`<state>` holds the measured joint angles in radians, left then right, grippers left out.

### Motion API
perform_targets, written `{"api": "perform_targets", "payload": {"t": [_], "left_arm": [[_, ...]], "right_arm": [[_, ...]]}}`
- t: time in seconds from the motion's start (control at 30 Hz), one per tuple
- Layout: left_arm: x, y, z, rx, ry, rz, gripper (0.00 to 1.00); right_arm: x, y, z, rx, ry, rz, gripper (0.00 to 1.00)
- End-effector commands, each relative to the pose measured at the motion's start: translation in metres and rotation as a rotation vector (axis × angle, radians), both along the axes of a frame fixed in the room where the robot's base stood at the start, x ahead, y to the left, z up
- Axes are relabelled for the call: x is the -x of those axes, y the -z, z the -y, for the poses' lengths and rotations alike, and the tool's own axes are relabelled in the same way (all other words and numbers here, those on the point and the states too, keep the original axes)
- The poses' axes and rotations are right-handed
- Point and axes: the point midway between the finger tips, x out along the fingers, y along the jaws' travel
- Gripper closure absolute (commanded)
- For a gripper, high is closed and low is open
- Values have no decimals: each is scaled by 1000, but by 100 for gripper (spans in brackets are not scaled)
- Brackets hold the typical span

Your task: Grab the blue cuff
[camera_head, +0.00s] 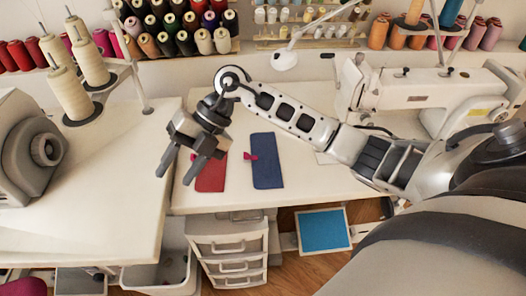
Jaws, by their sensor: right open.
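The blue cuff (268,162) is a dark blue, upright rectangle lying flat on the white table, with a small magenta bow at its left edge. A red cuff (212,175) lies just left of it, partly hidden by my right gripper. My right gripper (176,178) is open and empty. In the picture it is left of the blue cuff, with its fingers pointing down and left over the table's left part; its exact height is unclear. My left gripper is not in view.
A white sewing machine (425,88) stands on the right of the table (310,185). Another machine (30,150) and thread cones (70,95) are at left. A drawer unit (228,240) is below the front edge. Spool racks line the back wall.

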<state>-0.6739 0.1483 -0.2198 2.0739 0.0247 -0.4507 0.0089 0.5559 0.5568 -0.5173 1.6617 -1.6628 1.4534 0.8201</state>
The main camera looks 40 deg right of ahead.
Motion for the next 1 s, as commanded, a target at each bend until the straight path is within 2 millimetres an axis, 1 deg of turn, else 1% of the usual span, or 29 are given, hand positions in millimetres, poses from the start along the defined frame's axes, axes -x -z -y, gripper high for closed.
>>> {"api": "perform_targets", "payload": {"t": [0.03, 0.07, 0.1, 0.2, 0.3, 0.37, 0.43, 0.7, 0.8, 0.9, 1.0], "left_arm": [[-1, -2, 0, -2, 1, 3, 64], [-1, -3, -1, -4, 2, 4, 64], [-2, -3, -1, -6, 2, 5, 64], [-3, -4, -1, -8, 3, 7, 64], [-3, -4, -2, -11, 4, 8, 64], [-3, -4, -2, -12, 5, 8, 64], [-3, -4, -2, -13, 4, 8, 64], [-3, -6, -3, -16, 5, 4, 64], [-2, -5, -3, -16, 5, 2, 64], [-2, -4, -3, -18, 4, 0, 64], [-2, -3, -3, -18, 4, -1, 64]], "right_arm": [[-18, -5, 39, 200, 28, 3, 57], [-26, -8, 61, 306, 54, -8, 57], [-33, -13, 88, 432, 94, -24, 57], [-44, -33, 142, 665, 204, -63, 57], [-47, -46, 172, 788, 280, -92, 57], [-47, -47, 180, 821, 304, -103, 57], [-47, -40, 184, 837, 314, -109, 57], [-46, 17, 183, 834, 308, -110, 57], [-46, 35, 183, 832, 309, -108, 57], [-47, 48, 182, 831, 308, -106, 57], [-47, 54, 183, 832, 309, -103, 57]]}}
